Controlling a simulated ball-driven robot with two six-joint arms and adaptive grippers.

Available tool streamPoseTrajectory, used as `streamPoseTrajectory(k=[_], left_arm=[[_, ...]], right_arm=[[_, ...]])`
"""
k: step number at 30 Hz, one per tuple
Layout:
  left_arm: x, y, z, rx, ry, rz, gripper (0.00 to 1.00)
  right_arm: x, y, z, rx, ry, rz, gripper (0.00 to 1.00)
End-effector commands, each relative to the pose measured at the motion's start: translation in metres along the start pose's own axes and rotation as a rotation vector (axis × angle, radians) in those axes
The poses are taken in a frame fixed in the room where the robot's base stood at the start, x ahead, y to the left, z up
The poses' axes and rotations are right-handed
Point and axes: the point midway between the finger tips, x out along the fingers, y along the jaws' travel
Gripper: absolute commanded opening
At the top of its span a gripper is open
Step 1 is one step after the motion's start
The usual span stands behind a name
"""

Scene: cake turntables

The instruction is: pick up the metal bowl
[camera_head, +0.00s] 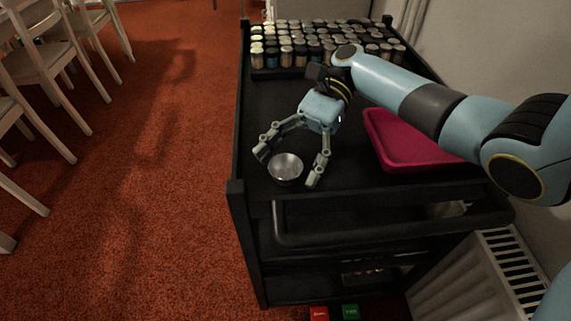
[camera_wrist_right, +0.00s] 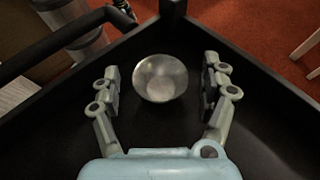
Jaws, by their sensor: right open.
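The metal bowl (camera_head: 286,168) is small, silver and round. It stands upright on the black cart top (camera_head: 270,110), near its front left corner. My right gripper (camera_head: 290,169) is open, with one finger on each side of the bowl. In the right wrist view the bowl (camera_wrist_right: 160,78) lies between the two open fingers (camera_wrist_right: 160,83), with a gap on both sides. The fingers do not appear to touch it. My left gripper is not in view.
A magenta tray (camera_head: 415,140) lies right of the gripper on the cart. Many small jars (camera_head: 315,48) stand in rows at the back. The cart's corner post (camera_head: 236,190) rises close to the bowl. A radiator (camera_head: 480,275) stands at lower right.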

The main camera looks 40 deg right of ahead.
Motion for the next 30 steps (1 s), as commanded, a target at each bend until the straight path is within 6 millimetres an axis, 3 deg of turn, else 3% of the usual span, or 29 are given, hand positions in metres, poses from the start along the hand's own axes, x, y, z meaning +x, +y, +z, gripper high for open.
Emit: streamPoseTrajectory(k=[4, 18, 26, 30], left_arm=[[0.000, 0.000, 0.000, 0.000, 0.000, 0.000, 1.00], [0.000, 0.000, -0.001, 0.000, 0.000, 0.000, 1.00], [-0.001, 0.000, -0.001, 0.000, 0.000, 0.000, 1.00], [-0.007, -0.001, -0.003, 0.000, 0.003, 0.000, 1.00]], right_arm=[[0.000, 0.000, 0.000, 0.000, 0.000, 0.000, 0.79], [-0.001, 0.000, 0.000, 0.000, 0.000, 0.000, 0.19], [-0.001, 0.000, 0.002, -0.001, 0.000, 0.000, 0.19], [-0.006, 0.000, 0.012, -0.001, 0.000, 0.000, 0.19]])
